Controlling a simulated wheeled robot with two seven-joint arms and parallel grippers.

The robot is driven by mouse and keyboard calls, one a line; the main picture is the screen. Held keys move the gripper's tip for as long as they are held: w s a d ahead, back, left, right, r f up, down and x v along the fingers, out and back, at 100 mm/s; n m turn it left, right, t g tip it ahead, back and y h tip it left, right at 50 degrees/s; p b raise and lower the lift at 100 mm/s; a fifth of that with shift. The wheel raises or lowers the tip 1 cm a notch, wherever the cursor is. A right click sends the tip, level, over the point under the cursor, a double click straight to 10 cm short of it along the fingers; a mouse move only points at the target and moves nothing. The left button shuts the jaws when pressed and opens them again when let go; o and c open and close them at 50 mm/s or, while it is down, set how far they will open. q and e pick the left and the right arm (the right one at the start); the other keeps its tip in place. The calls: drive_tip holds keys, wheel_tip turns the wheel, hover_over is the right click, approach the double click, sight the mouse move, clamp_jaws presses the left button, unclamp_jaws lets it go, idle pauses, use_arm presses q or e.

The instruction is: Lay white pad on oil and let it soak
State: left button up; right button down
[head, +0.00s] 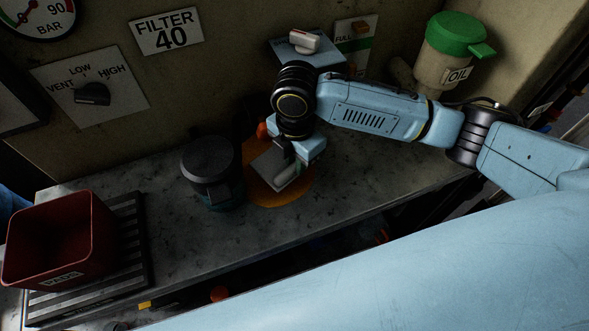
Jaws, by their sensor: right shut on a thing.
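The white pad (268,170) is a small pale grey-white square over the middle of the orange oil puddle (262,200) on the grey bench. My right gripper (287,174) is shut on the pad from above. The fingers hide part of the pad. I cannot tell whether the pad touches the oil or hangs just above it. Oil shows around the pad, mostly towards the front and right. My left gripper is not in view.
A dark-lidded canister (210,172) stands close left of the puddle. A red bin (62,240) sits on a black slatted rack (135,225) at the left. A green-lidded oil container (440,70) is at the back right. The front bench between rack and puddle is clear.

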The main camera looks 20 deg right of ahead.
sight(294, 162)
drive_tip(key=f, duration=0.2)
drive_tip(key=f+b, duration=0.1)
drive_tip(key=f, duration=0.1)
drive_tip(key=shift+w+f, duration=0.2)
drive_tip(key=shift+f, duration=0.2)
drive_tip(key=shift+w+f, duration=0.1)
drive_tip(key=shift+w, duration=0.1)
drive_tip(key=shift+f, duration=0.1)
drive_tip(key=c, duration=1.3)
unclamp_jaws()
wheel_tip(294, 162, up, 12)
drive_tip(key=shift+r+p, duration=0.1)
drive_tip(key=shift+p, duration=0.95)
